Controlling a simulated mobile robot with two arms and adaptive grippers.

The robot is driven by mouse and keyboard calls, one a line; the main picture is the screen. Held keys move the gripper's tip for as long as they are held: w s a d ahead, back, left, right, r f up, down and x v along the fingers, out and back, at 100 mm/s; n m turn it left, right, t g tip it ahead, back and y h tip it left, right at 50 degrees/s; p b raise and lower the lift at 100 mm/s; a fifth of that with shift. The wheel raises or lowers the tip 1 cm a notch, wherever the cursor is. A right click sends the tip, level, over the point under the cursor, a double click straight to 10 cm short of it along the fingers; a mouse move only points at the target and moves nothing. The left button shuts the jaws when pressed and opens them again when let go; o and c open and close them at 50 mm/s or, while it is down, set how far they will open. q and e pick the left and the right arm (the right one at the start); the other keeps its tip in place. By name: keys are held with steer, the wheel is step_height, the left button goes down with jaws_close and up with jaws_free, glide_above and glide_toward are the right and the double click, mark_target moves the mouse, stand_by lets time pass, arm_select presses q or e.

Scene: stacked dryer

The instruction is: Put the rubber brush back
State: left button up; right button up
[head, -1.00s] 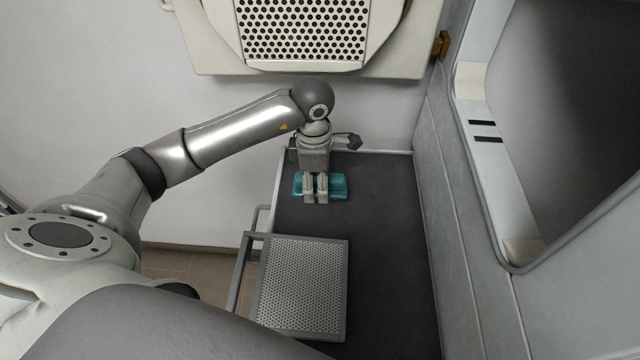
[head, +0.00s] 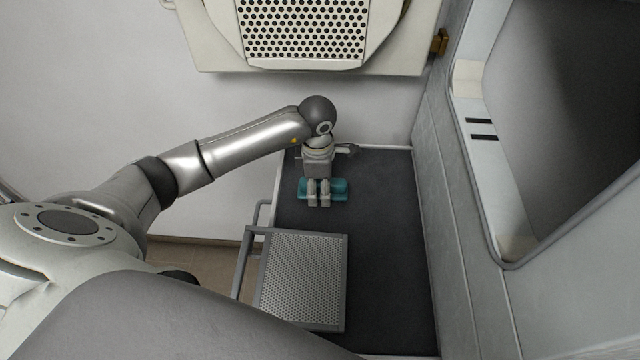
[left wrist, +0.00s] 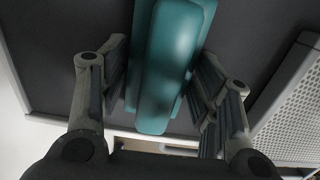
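The rubber brush (head: 339,188) is a teal block over the dark shelf top (head: 385,230), near its back left part. My left gripper (head: 318,204) reaches down from behind with its two fingers across the brush's middle. Whether the brush's underside touches the shelf top I cannot tell. My right gripper is not in view.
A grey perforated box (head: 300,280) with a side handle stands on the front left of the shelf top. A grey wall with a large dark opening (head: 560,120) rises on the right. A perforated panel (head: 300,30) hangs above the back. The shelf's right half is clear.

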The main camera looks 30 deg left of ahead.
mark_target(318, 182)
arm_select(q)
steer(key=shift+o, duration=1)
steer(key=shift+r, duration=0.1)
steer(key=shift+r+p, duration=0.25)
steer(key=shift+p, duration=0.05)
step_height(318, 182, up, 10)
steer(key=b, duration=0.3)
steer(key=shift+a+r+b, duration=0.1)
steer(key=shift+r+b, duration=0.15)
steer(key=shift+b, duration=0.05)
steer(key=shift+s+r, duration=0.1)
steer(key=shift+r, duration=0.55)
